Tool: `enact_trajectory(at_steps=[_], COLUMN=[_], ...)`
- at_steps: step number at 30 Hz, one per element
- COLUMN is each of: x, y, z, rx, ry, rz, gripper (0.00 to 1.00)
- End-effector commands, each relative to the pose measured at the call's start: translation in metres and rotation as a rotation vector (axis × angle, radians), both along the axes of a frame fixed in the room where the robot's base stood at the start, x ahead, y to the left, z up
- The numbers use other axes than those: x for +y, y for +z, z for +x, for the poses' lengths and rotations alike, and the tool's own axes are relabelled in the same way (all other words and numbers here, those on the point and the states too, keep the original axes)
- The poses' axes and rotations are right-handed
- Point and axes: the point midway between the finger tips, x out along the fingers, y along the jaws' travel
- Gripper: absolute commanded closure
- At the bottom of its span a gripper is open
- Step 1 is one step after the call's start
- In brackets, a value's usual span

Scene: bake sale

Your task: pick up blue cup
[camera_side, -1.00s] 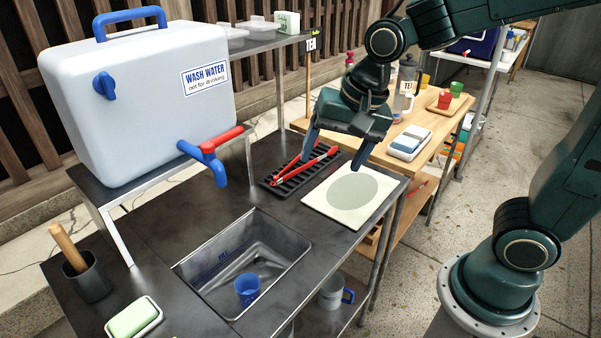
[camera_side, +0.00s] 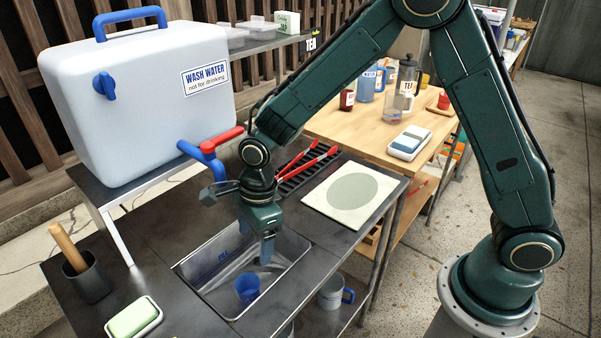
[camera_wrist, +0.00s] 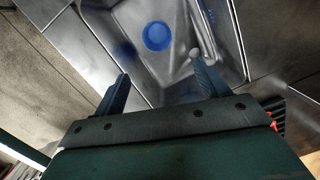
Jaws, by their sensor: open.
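The blue cup (camera_side: 247,289) stands upright in the metal sink basin (camera_side: 291,262), near its front end. In the wrist view the cup (camera_wrist: 157,36) shows from above as a blue round shape in the basin, beyond the fingertips and roughly between their lines. My gripper (camera_side: 256,250) points down over the back part of the basin, above and behind the cup and apart from it. In the wrist view my gripper (camera_wrist: 160,70) has its two fingers spread wide with nothing between them.
The water tank's blue tap (camera_side: 214,167) with its red handle is close to my wrist. Red tongs (camera_side: 308,160) lie on a black rack, and a white board (camera_side: 385,206) lies to the right. A green soap dish (camera_side: 133,318) and a dark pot (camera_side: 91,281) stand at left.

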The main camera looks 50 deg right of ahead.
Motion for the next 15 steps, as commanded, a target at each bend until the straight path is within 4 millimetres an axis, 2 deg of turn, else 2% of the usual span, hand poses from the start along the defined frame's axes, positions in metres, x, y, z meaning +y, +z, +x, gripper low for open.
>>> enact_trajectory(at_steps=[3, 7, 15], x=[0.006, 0.015, 0.016], y=[-0.014, -0.018, -0.021], z=[0.001, 0.005, 0.006], rx=[0.022, 0.020, 0.020], ry=[-0.054, -0.066, -0.066], rz=[0.001, 0.027, 0.031], gripper=[0.26, 0.26, 0.26])
